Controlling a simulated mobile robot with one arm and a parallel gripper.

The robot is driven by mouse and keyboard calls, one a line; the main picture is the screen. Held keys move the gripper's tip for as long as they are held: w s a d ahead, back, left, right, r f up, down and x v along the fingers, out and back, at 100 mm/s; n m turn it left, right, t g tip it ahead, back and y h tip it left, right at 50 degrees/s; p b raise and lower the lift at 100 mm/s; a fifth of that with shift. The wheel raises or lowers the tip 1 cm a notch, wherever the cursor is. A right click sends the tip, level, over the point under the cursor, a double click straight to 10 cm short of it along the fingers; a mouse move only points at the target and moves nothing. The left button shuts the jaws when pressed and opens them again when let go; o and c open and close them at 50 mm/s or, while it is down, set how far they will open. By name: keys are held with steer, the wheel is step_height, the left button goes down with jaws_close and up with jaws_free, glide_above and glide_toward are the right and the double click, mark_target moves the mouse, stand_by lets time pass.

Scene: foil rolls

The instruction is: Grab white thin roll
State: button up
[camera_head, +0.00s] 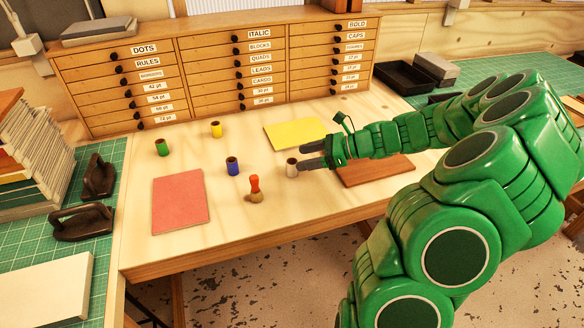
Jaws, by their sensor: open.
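The white thin roll (292,167) stands upright on the light wooden table, right of the middle, with a dark brown open top. My gripper (302,156) reaches in from the right at the end of my green arm. Its dark fingers are open and their tips are at the roll, one seeming behind it and one at its right side. I cannot tell whether the fingers touch the roll. Nothing is visibly gripped.
A blue roll (232,166), a green roll (161,147) and a yellow roll (216,129) stand to the left. An orange-topped wooden-based tool (255,189) stands nearby. A red pad (180,200), yellow pad (295,133) and brown board (376,171) lie flat. A drawer cabinet (216,73) stands behind.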

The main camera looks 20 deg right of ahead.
mark_target(288, 163)
steer(key=shift+f+x, duration=0.15)
steer(key=shift+x, duration=1.7)
steer(key=shift+f+x, duration=0.2)
steer(key=shift+x, duration=1.6)
steer(key=shift+s+d, duration=0.1)
steer(key=c, duration=1)
steer(key=shift+c, duration=0.2)
